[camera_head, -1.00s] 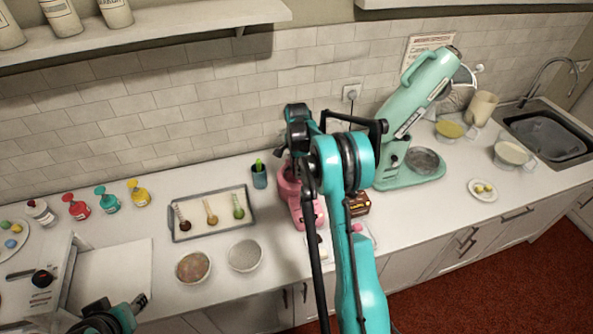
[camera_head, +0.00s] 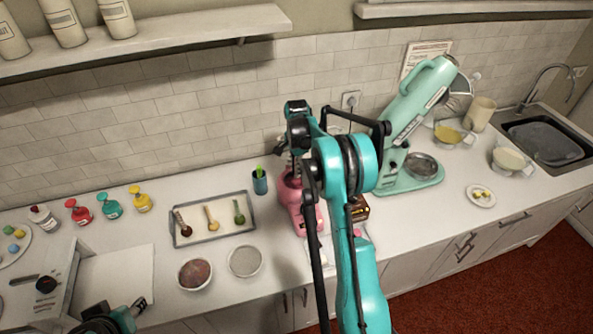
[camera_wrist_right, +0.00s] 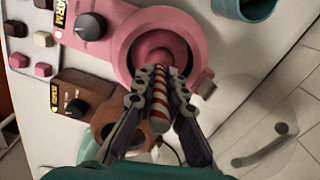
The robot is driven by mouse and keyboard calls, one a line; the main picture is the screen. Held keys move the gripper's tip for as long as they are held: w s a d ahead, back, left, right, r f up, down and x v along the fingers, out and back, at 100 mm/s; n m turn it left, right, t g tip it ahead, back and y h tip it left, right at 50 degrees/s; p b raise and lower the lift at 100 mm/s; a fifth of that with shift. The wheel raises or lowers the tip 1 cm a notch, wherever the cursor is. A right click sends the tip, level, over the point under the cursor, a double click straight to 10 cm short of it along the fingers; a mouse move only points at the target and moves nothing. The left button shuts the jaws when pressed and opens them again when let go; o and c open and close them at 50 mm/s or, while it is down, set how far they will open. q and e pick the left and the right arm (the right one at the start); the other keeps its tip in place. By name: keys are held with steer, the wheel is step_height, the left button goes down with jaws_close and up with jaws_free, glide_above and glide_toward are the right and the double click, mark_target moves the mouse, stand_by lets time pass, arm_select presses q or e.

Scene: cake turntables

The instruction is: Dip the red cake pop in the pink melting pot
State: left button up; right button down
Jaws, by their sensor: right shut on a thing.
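The pink melting pot (camera_head: 289,195) stands on the counter, partly behind my right arm. In the right wrist view its round rim (camera_wrist_right: 204,55) surrounds a darker pink inside. My right gripper (camera_wrist_right: 160,95) is shut on a red-and-white striped stick (camera_wrist_right: 159,90), which points into the pot's opening. The cake pop's head is not clearly distinguishable from the pink inside, so I cannot tell its depth or coating. In the head view my right gripper (camera_head: 295,150) is above the pot. My left gripper (camera_head: 138,304) is at the bottom left, its jaws unclear.
A brown melting pot (camera_head: 361,210) stands right beside the pink one. A tray (camera_head: 217,235) with several coloured spoons, two bowls (camera_head: 194,274) and a blue cup (camera_head: 260,182) are to the left. A mint stand mixer (camera_head: 415,180) is at the right.

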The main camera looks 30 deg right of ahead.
steer(key=shift+r+p, duration=0.5)
steer(key=shift+r, duration=0.7)
